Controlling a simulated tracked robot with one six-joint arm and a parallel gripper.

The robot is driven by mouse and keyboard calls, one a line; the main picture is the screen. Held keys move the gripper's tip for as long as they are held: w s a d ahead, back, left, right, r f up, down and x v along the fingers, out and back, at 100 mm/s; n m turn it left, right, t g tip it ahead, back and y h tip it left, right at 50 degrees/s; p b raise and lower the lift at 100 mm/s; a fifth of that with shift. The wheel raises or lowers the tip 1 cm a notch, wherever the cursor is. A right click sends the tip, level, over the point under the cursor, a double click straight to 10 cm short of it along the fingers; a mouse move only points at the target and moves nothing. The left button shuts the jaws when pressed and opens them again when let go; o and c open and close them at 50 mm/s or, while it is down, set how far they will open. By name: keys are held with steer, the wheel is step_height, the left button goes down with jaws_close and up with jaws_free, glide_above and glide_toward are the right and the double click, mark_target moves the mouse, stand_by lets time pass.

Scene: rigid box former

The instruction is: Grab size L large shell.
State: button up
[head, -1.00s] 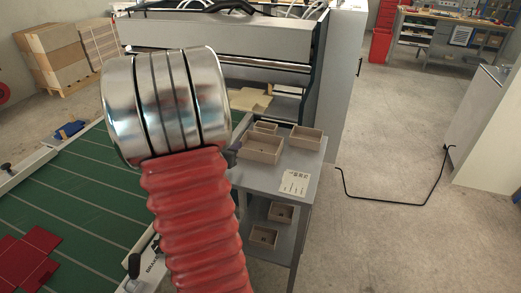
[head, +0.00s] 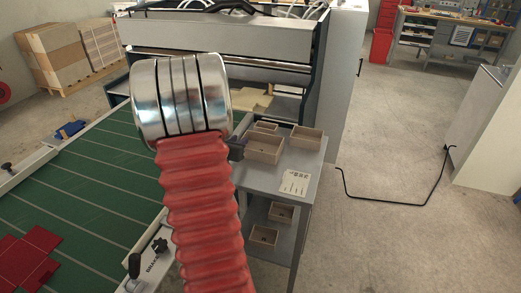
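Three open beige box shells stand on the top of the grey side table. The largest-looking one (head: 264,148) is at the front left, a smaller one (head: 306,139) at the right, and the smallest (head: 265,128) behind. I cannot read any size mark on them. My arm, with red bellows and chrome rings, fills the middle of the head view. A dark part that looks like my gripper (head: 238,148) shows at the left side of the largest shell. The rest of it is hidden behind my arm, so I cannot tell its opening or whether it touches the shell.
The side table (head: 311,164) also bears a pale card (head: 295,182). Two more shells (head: 281,212) (head: 264,235) sit on its lower shelves. A green lined table (head: 100,185) with red flat pieces (head: 28,258) is at left. A large machine (head: 225,40) stands behind. The floor at right is mostly clear.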

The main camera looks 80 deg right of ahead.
steer(key=shift+x, duration=2.1)
steer(key=shift+c, duration=0.5)
jaws_close()
